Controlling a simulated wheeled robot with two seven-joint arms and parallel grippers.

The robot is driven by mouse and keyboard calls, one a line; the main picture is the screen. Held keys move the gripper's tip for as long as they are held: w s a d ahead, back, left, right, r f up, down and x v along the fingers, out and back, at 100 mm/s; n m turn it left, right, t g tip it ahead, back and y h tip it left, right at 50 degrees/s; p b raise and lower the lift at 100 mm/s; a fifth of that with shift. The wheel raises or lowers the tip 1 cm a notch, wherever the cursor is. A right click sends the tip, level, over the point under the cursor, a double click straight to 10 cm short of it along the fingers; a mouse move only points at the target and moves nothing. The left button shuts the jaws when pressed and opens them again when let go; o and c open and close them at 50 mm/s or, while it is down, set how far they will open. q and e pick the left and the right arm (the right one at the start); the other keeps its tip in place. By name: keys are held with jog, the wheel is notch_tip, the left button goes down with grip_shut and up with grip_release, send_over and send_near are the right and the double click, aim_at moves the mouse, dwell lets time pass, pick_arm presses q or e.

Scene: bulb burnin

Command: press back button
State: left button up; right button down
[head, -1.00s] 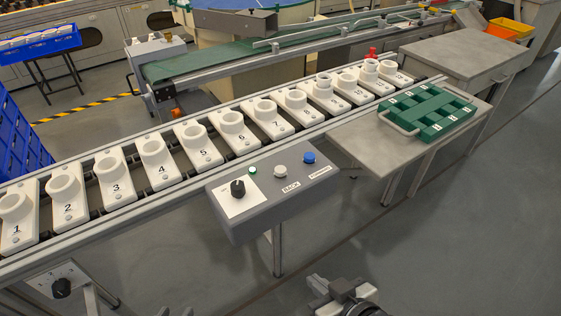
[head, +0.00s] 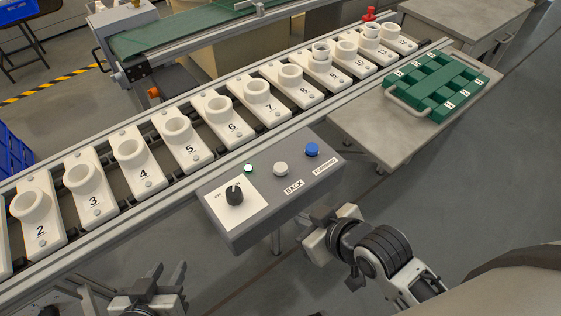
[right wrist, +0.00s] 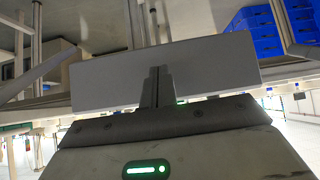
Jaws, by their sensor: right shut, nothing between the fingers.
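The grey control box (head: 255,232) stands in front of the conveyor. Its white back button (head: 280,168) sits above the BACK label (head: 294,187). A blue button (head: 311,149) by the FORWARD label is to its right, a green lamp (head: 249,169) and a black knob (head: 234,196) to its left. My right gripper (head: 318,222) is shut and empty, in front of and apart from the box's right part. In the right wrist view its closed fingers (right wrist: 158,85) point toward a grey box face (right wrist: 205,68). My left gripper (head: 167,273) is open and empty at the lower left.
The conveyor (head: 110,230) carries a row of numbered white holders (head: 182,140) behind the box. A side table (head: 365,130) with a green rack (head: 440,88) stands to the right. Open floor lies in front of the box.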

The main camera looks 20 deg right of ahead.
jog(key=w+a+r+n+y, duration=0.1)
jog(key=r+n, duration=0.2)
jog(key=n, duration=0.3)
jog(key=w+a+r+n+g+y, duration=0.1)
jog(key=w+a+r+n, duration=0.1)
jog(key=r+n, duration=0.2)
jog(key=w+a+r+n+g+y+p, duration=0.1)
jog(key=r+n, duration=0.3)
jog(key=n, duration=0.4)
jog(key=shift+w+a, duration=0.65)
jog(key=shift+a, duration=0.1)
jog(key=w+d+r+n+g+y, duration=0.1)
jog(key=w+d+r+n, duration=0.3)
jog(key=n, duration=1.1)
notch_tip(320, 180, up, 2)
jog(key=shift+w+d+r+n+g, duration=0.15)
jog(key=shift+w+d+n+g, duration=0.15)
jog(key=shift+w+d, duration=0.15)
jog(key=shift+a, duration=0.1)
